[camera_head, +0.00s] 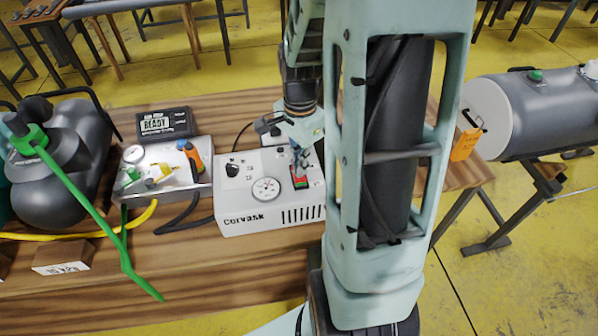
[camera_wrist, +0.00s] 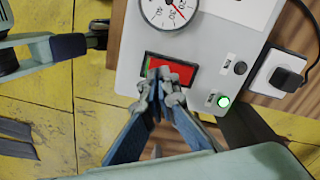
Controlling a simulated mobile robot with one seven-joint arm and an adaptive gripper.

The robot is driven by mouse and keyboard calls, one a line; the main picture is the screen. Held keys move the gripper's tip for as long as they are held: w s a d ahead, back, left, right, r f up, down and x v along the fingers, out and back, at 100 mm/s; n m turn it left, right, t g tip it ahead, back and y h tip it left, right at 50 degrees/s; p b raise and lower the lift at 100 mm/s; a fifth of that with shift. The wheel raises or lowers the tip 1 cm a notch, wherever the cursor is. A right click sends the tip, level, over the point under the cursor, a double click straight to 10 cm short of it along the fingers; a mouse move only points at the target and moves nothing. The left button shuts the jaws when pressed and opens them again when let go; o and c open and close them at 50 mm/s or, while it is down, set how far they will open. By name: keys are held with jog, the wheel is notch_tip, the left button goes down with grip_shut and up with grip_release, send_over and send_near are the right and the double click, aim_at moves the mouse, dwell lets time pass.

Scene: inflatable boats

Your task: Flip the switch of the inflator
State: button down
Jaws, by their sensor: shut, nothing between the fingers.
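The inflator (camera_head: 243,212) is a white box lettered "Corvask" on the wooden table, with a round gauge, a black knob and a red switch (camera_head: 301,183) on its top. In the wrist view the switch (camera_wrist: 203,76) is a red rocker in a dark frame, partly hidden by my fingertips. My gripper (camera_head: 299,158) is shut and empty, pointing down at the switch. In the wrist view my gripper (camera_wrist: 163,88) overlaps the middle and left of the switch. I cannot tell whether the tips touch it. A small green light (camera_wrist: 223,101) glows beside the switch.
Left of the inflator stand a metal box with gauges and valves (camera_head: 160,185), a black "READY" display (camera_head: 166,124) and a grey tank with a green lever (camera_head: 95,210). A large grey cylinder (camera_head: 530,110) is at the right. A plug sits in a socket (camera_wrist: 280,75) by the inflator.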

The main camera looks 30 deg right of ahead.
jog(key=shift+f+b, duration=0.8)
jog(key=shift+f, duration=0.25)
jog(key=shift+r, duration=0.15)
dwell(0.3)
notch_tip(320, 180, up, 7)
jog(key=p, duration=0.5)
dwell(0.6)
